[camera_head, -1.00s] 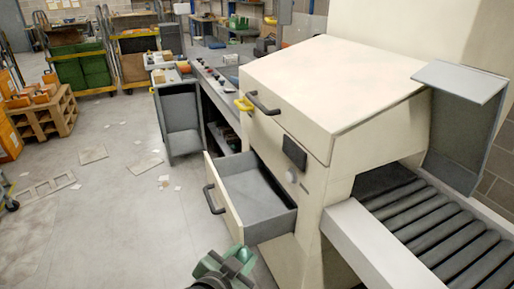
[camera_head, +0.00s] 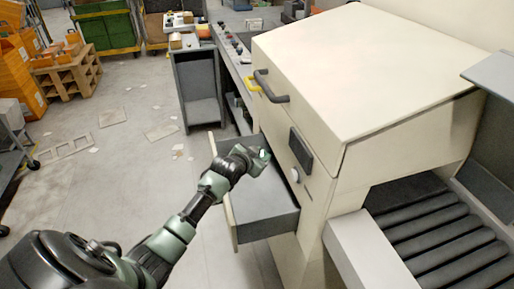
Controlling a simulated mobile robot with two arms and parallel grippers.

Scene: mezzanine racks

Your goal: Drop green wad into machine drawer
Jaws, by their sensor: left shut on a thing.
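The cream machine (camera_head: 345,80) has its grey-lined drawer (camera_head: 262,212) pulled open on its front left side. The visible part of the drawer floor is bare. My left arm reaches in from the lower left, and my left gripper (camera_head: 257,160) is over the drawer, close to the machine's front. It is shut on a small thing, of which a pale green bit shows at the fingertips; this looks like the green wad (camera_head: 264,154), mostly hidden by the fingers. My forearm and wrist cover part of the drawer's front and handle. My right gripper is not in view.
A roller conveyor (camera_head: 430,235) comes out of the machine at the right. A grey open cabinet (camera_head: 198,88) stands behind the drawer. A wooden pallet stand (camera_head: 68,75) is at the far left. The floor left of the drawer is open, with scattered flat scraps.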

